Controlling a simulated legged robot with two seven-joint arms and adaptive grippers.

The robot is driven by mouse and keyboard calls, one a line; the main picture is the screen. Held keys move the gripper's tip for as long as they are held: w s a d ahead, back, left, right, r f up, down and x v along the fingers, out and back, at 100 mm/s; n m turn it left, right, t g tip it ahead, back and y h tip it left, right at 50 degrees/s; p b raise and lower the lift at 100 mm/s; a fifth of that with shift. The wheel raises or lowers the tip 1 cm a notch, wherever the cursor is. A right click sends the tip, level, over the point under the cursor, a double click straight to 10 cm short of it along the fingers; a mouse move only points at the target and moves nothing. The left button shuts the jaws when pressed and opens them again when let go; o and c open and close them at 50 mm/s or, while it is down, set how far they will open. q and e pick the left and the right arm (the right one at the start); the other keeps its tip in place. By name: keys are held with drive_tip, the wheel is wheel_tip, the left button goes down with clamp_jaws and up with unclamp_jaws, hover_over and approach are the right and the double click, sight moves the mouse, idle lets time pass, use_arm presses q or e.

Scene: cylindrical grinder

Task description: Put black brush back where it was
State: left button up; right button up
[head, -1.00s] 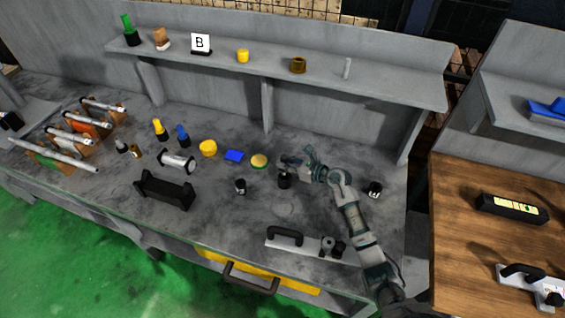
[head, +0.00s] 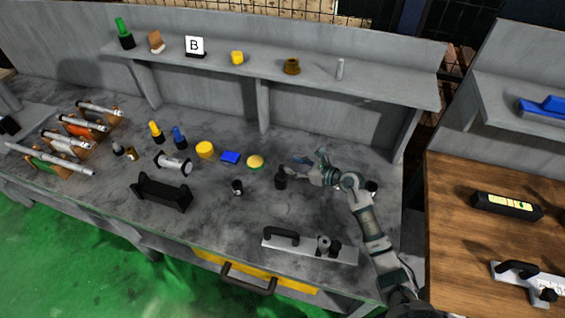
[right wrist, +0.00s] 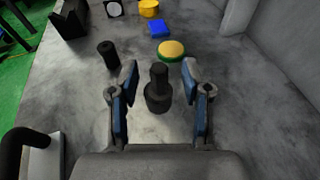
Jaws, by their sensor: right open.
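The black brush (head: 280,179) stands upright on the grey bench, and it also shows in the right wrist view (right wrist: 158,91). My right gripper (head: 304,168) is open beside it, on its right in the head view. In the right wrist view the open fingers (right wrist: 160,85) lie either side of the brush, with clear gaps and no contact that I can see. My left gripper is not in view.
A yellow-green round pad (head: 255,161), a blue block (head: 230,157) and a small black cylinder (head: 237,187) stand left of the brush. A plate with a black handle (head: 310,246) lies in front. The shelf (head: 215,58) behind holds several items.

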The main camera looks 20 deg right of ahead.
drive_tip(key=v, duration=0.6)
drive_tip(key=shift+s+a, duration=0.15)
drive_tip(key=shift+a, duration=0.1)
drive_tip(key=shift+d+r, duration=0.1)
drive_tip(key=shift+d, duration=0.2)
